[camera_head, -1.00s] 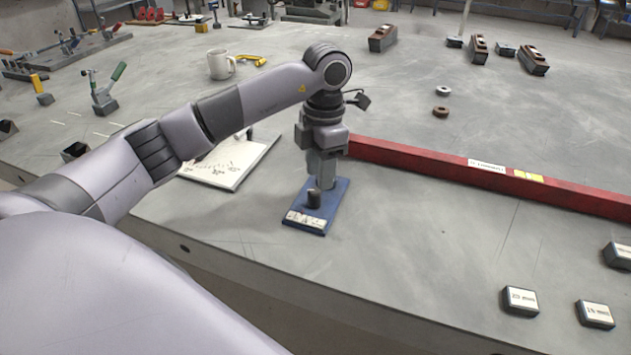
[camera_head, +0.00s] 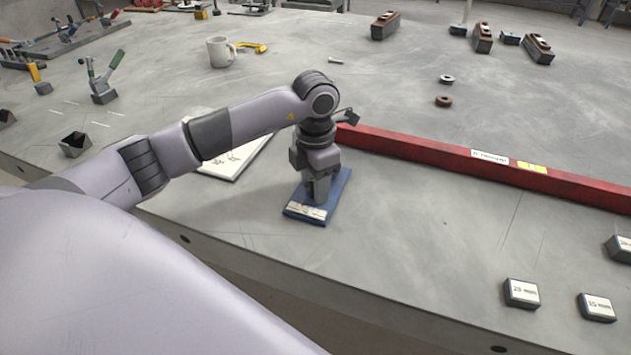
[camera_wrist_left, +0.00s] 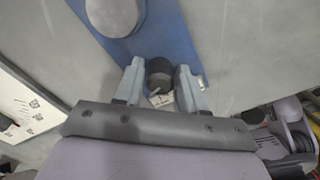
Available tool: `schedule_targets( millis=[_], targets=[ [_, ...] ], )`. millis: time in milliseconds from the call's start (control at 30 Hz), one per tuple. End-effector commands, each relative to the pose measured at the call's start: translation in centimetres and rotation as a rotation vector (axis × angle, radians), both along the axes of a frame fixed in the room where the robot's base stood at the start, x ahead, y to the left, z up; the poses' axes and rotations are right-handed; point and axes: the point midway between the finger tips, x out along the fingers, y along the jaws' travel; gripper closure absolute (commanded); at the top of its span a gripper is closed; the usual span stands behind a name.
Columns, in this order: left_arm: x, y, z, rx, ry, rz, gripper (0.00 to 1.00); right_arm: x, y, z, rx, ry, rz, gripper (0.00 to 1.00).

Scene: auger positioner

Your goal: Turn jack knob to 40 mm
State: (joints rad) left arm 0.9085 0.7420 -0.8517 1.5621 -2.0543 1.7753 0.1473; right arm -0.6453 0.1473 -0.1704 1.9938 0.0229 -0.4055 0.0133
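The jack has a blue base plate (camera_head: 341,188) with a pale label strip (camera_head: 305,210) at its near end, on the grey bench. Its dark round knob (camera_wrist_left: 159,72) shows in the left wrist view, between the two fingertips. My left gripper (camera_head: 318,192) points down over the plate and hides the knob in the head view. In the wrist view the left gripper (camera_wrist_left: 158,82) is open, one finger on each side of the knob, with a gap at least on the left. A round grey part (camera_wrist_left: 113,10) stands on the plate beyond the knob. My right gripper is not in view.
A red bar (camera_head: 440,156) runs along the bench right of the jack. A white sheet with markings (camera_head: 238,160) lies left, partly behind my arm. Labelled blocks (camera_head: 522,293) (camera_head: 597,307) sit near the front edge. A white mug (camera_head: 220,52) stands farther back.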

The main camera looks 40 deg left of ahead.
Motion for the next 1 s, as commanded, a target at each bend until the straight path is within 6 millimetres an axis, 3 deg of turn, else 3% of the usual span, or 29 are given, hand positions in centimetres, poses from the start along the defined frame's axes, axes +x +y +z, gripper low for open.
schedule_targets(
  millis=[100,233,667,1000],
  targets=[
    [0.01,0.00,0.01,0.000,0.000,0.000,0.60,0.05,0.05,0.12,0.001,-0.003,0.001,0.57],
    [0.01,0.00,0.02,0.000,0.000,0.000,1.00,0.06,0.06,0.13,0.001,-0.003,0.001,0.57],
    [0.03,0.01,0.14,0.000,0.000,0.068,1.00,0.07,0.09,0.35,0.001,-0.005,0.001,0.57],
    [0.06,0.06,0.27,0.000,-0.001,0.329,1.00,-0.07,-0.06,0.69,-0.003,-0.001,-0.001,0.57]
  ],
)
